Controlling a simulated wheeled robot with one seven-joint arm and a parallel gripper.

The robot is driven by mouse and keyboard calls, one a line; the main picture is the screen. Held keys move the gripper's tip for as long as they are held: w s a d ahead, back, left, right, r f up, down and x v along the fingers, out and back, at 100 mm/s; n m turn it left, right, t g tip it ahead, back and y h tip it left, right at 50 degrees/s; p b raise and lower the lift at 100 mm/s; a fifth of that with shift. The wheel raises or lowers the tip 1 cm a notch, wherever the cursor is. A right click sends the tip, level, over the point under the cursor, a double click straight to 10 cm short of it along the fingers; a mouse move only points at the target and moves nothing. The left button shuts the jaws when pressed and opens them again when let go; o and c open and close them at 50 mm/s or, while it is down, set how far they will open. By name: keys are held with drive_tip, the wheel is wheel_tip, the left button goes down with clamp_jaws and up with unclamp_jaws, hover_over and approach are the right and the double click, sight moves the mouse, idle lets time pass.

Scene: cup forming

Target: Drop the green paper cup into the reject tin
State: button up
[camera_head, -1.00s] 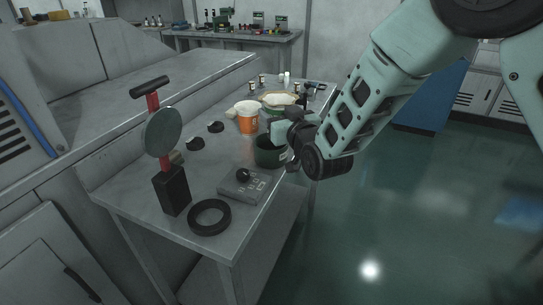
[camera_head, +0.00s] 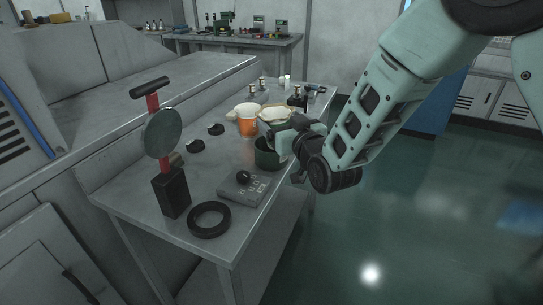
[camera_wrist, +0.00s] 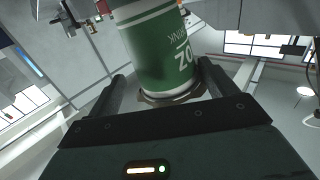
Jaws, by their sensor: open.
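A green paper cup with white lettering (camera_wrist: 160,50) fills the upper middle of the wrist view, its pale end toward me. My gripper (camera_wrist: 162,90) is open, with one finger on each side of the cup's near end. I cannot tell whether the fingers touch it. The lettered cup is not clearly seen there, and the container's inside is mostly hidden.
A grey control box (camera_head: 243,187), a black ring (camera_head: 209,219) and a stand with a round disc (camera_head: 163,133) are nearer. Small bottles stand at the far table end.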

drive_tip(key=b+v, duration=0.2)
drive_tip(key=v, duration=1.3)
drive_tip(key=shift+a, duration=0.1)
drive_tip(key=s+d+r+n+g+h+p, duration=0.1)
drive_tip(key=s+d+g+h+p, duration=0.3)
drive_tip(key=s+g, duration=0.4)
drive_tip(key=s+d+r+n+g+h+p, duration=0.1)
drive_tip(key=s+g, duration=0.6)
drive_tip(key=s, duration=0.9)
drive_tip(key=d+r+h+p, duration=0.1)
drive_tip(key=d+h+p, duration=0.1)
drive_tip(key=d+p, duration=0.1)
drive_tip(key=shift+d+r+g+h, duration=0.2)
drive_tip(key=shift+g+h, duration=0.2)
